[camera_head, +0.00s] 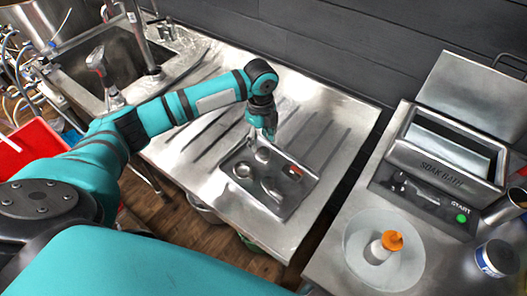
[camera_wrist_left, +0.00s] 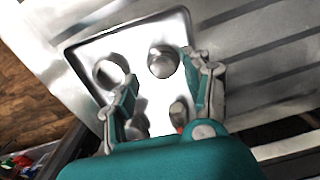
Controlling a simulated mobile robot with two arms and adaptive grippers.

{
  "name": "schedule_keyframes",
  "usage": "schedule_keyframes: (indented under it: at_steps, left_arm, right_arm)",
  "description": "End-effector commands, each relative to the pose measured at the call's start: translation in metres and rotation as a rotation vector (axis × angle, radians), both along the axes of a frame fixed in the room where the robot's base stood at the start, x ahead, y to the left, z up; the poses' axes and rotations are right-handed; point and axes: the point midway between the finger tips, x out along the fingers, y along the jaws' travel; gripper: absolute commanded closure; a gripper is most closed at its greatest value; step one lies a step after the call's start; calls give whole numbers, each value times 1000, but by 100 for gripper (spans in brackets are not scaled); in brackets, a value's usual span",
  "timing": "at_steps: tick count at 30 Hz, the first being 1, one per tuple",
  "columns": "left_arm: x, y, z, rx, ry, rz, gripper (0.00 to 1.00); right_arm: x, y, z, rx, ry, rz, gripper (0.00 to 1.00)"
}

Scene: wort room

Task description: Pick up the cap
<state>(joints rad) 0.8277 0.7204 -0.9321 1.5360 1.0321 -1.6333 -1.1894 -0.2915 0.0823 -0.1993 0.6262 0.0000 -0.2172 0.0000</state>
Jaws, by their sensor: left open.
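My left gripper (camera_head: 262,135) is over the far edge of a shallow metal tray (camera_head: 303,199), pointing down. In the left wrist view the gripper (camera_wrist_left: 160,76) is open, its fingers apart above the tray (camera_wrist_left: 122,27) with nothing held between them. The tray holds small metal parts. A round, shiny cap-like piece (camera_head: 262,155) lies near the fingers and also shows in the wrist view (camera_wrist_left: 162,62). A ring-like round piece (camera_head: 243,170) lies left of it, also in the wrist view (camera_wrist_left: 108,72). I cannot tell for certain which piece is the cap. My right gripper is out of view.
The tray rests on a grooved steel drainboard (camera_head: 332,118) beside a sink (camera_head: 118,62). A part with red on it (camera_head: 293,172) lies at the tray's right. A soak bath (camera_head: 443,160) and an orange-topped vessel (camera_head: 391,242) stand on the right counter.

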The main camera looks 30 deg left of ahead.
Motion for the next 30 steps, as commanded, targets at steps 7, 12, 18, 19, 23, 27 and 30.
schedule_keyframes:
  at_steps: [7, 12, 18, 19, 23, 27, 30]
  left_arm:
    - [0, -8, -35, -1, 4, 0, 50]
    - [0, -8, -46, 0, 2, 0, 50]
    - [0, -8, -46, 0, 1, -1, 53]
    - [0, -8, -46, 0, 1, -1, 57]
    - [0, -8, -46, 0, 1, -1, 74]
    - [0, -8, -46, 0, 1, -1, 92]
    - [1, -8, -46, 0, 0, -1, 96]
  right_arm:
    - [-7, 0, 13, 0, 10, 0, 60]
    - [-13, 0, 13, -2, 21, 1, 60]
    - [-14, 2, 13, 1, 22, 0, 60]
    - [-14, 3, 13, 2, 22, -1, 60]
    - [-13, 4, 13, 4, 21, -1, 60]
    - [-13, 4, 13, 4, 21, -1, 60]
    - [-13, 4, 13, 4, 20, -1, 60]
